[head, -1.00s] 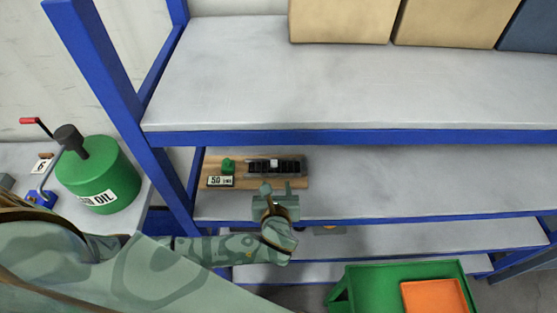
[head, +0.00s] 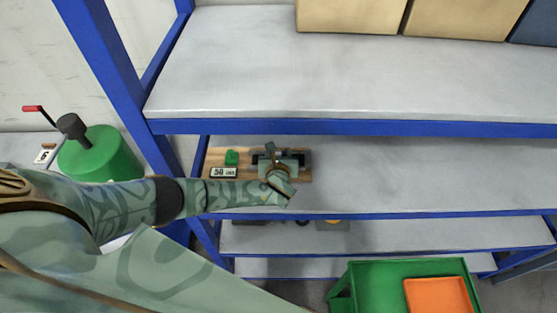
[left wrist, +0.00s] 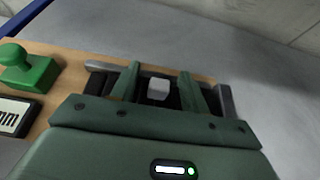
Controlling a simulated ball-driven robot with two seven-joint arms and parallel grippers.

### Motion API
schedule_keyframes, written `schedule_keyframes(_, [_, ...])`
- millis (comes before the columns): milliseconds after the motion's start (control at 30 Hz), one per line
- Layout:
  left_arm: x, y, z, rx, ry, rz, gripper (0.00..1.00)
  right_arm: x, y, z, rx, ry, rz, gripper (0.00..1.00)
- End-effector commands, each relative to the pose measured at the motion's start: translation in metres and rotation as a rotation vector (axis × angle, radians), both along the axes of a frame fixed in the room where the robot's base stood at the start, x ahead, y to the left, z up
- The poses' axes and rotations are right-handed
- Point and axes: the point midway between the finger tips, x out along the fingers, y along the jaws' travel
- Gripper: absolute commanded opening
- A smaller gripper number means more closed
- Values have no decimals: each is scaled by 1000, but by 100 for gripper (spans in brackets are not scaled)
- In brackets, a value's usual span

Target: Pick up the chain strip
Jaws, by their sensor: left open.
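The chain strip is a dark strip lying in a grey holder on a wooden board (head: 215,165) on the shelf. My left gripper (head: 283,155) is over it and hides most of it in the head view. In the left wrist view, my left gripper (left wrist: 160,85) is open, with its two green fingers apart. A pale grey block (left wrist: 158,88) at the strip shows between the fingers, and dark parts of the strip (left wrist: 98,84) show beside them. I cannot tell whether the fingers touch it. My right gripper is not in view.
A green knob (head: 232,157) and a label plate (head: 223,173) are on the board's left part. A blue-edged shelf (head: 350,127) is above. The shelf right of the board is clear. A green cart (head: 350,275) with an orange tray stands below.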

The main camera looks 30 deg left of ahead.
Motion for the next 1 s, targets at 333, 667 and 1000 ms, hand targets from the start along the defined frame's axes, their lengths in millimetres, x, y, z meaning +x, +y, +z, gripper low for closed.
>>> schedule_keyframes(333, [-1, -1, 0, 0, 1, 0, 0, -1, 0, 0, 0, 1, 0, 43])
schedule_keyframes(667, [0, -1, 4, 0, 0, -1, 0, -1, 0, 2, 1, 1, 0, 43])
schedule_keyframes(1000, [0, -1, 52, -2, -3, -1, 0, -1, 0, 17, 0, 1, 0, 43])
